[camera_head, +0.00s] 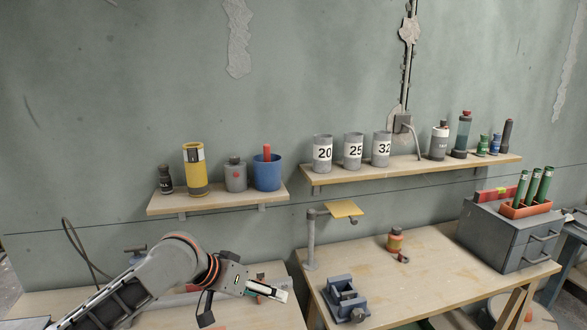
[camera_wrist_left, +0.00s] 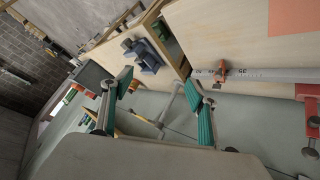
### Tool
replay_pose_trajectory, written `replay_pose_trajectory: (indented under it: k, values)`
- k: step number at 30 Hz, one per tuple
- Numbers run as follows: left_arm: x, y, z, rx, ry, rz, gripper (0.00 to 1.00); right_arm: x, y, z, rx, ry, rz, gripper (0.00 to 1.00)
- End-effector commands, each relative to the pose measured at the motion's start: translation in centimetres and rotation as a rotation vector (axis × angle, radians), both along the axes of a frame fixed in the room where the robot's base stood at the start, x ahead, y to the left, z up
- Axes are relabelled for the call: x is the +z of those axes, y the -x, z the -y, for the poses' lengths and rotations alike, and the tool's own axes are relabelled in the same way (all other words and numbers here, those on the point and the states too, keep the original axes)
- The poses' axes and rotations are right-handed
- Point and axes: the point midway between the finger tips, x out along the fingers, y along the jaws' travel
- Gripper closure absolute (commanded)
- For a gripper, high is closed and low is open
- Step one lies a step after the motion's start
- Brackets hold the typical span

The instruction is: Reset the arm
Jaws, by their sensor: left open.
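My left arm comes in from the lower left in the head view. My left gripper (camera_head: 272,292) hangs above the left bench, near its right end. In the left wrist view my left gripper (camera_wrist_left: 155,112) has its two green-padded fingers spread wide apart, with nothing between them. Only background shows through the gap. My right arm and right gripper do not show in either view.
Wall shelves (camera_head: 220,200) hold canisters and a blue cup (camera_head: 267,173). Bench space right of the vise is clear.

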Motion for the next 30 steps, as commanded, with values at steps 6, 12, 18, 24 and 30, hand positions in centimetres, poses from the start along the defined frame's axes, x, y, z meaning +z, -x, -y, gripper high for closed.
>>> replay_pose_trajectory:
  k: [6,12,18,24,30]
  values:
    - [-7.0,2.3,1.6,0.039,0.095,0.068,0.41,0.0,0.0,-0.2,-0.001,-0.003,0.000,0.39]
    - [-12.8,4.9,0.7,0.113,0.126,0.147,0.41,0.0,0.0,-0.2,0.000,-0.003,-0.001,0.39]
    - [-18.6,8.9,-2.2,0.203,0.090,0.226,0.41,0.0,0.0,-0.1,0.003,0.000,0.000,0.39]
    - [-24.1,14.8,-6.5,0.279,-0.016,0.294,0.41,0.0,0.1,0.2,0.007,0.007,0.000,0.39]
    - [-28.4,22.1,-11.5,0.313,-0.177,0.344,0.41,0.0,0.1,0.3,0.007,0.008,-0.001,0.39]
